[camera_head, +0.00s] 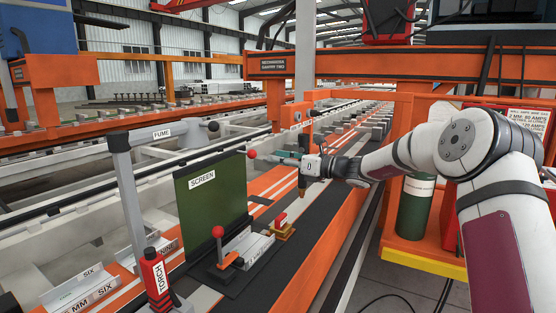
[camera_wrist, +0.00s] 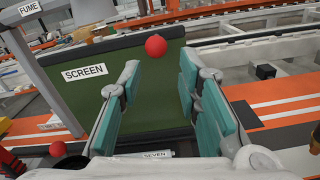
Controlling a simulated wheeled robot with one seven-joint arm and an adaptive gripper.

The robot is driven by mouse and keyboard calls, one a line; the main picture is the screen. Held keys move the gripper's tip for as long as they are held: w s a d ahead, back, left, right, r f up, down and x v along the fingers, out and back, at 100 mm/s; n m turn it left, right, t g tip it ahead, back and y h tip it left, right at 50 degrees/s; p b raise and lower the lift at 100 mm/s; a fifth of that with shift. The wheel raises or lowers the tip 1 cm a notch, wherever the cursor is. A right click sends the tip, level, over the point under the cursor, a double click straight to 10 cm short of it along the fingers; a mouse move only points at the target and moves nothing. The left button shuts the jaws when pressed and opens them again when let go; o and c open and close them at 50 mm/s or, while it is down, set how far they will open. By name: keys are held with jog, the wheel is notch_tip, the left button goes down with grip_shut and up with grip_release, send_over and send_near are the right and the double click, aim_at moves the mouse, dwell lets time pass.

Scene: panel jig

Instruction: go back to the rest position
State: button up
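My gripper (camera_head: 276,157) is at the end of my outstretched arm, right of the green SCREEN panel (camera_head: 213,190). In the wrist view my gripper (camera_wrist: 160,78) has its two teal finger pads apart, with nothing held between them. The screen (camera_wrist: 85,90) stands upright beyond the fingers. A red ball knob (camera_head: 252,153) shows at the screen's upper right edge. In the wrist view this knob (camera_wrist: 155,46) appears past the fingertips, apart from both. The task names no other object.
The red TORCH (camera_head: 157,275) and grey FUME post (camera_head: 132,190) stand to the left. A green cylinder (camera_head: 415,208) is beneath my arm.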

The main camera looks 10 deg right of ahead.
jog(key=s+a+r+n+g+h+p, duration=0.25)
jog(key=s+n, duration=0.25)
jog(key=s, duration=0.4)
jog(key=s+a+r+n+g+h+p, duration=0.1)
jog(key=s+a+n+g, duration=0.15)
jog(key=s+n, duration=0.45)
jog(key=s+a+r+n+g+h+p, duration=0.2)
jog(key=s+a+n, duration=0.15)
jog(key=s, duration=0.75)
jog(key=s+d+n+h+p, duration=0.2)
jog(key=s+d+n+h, duration=0.1)
jog(key=s, duration=0.8)
jog(key=s+d+n+h+p, duration=0.1)
jog(key=s+d+n, duration=0.4)
jog(key=s, duration=0.6)
jog(key=s+d+n+h+p, duration=0.2)
jog(key=s+d+n+h, duration=0.2)
jog(key=s+d, duration=0.3)
jog(key=s, duration=0.3)
jog(key=shift+s+r+h+p, duration=0.3)
jog(key=shift+s+h, duration=0.05)
jog(key=shift+s, duration=0.05)
